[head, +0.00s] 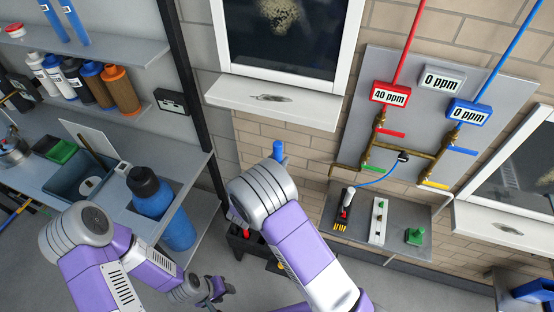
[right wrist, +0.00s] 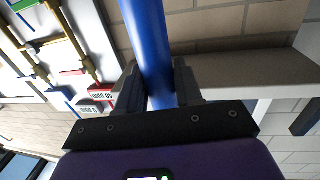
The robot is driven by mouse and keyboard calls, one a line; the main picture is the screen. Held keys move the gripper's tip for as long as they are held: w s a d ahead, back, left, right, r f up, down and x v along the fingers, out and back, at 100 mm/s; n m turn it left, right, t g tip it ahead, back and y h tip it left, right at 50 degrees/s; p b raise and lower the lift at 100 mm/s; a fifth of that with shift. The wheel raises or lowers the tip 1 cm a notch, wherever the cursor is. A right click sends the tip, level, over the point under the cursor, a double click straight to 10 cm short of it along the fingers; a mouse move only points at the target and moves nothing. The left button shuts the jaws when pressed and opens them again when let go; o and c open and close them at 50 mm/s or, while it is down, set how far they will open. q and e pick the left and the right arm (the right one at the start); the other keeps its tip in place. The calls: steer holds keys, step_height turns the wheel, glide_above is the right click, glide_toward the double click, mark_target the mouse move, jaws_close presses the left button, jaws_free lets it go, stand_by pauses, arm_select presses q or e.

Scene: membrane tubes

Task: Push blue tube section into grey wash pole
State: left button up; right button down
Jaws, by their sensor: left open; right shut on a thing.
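A blue tube section (right wrist: 146,40) stands between the two fingers of my right gripper (right wrist: 157,84) in the right wrist view, and the fingers are shut on it. In the head view a short end of the blue tube (head: 278,151) rises above my right wrist; the right fingers are hidden behind that wrist. My left gripper (head: 220,291) is open, low over the floor area at the lower middle of the head view, and holds nothing I can see. I cannot make out a grey wash pole in either view.
A grey wall panel (head: 400,75) carries red and blue pipes. Below it is a grey shelf (head: 345,222) with small fittings. A white window sill (head: 270,104) lies behind the right arm. Shelves with bottles (head: 119,91) and a large blue bottle (head: 152,195) stand at left.

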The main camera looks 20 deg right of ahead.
steer(key=shift+f+b, duration=2.65)
steer(key=shift+f, duration=0.3)
steer(key=shift+b, duration=0.4)
steer(key=shift+f+b, duration=3.5)
steer(key=shift+f, duration=0.55)
steer(key=c, duration=0.7)
jaws_free()
steer(key=shift+o, duration=0.2)
steer(key=v, duration=0.7)
steer(key=shift+s+a, duration=0.2)
steer(key=shift+a, duration=0.05)
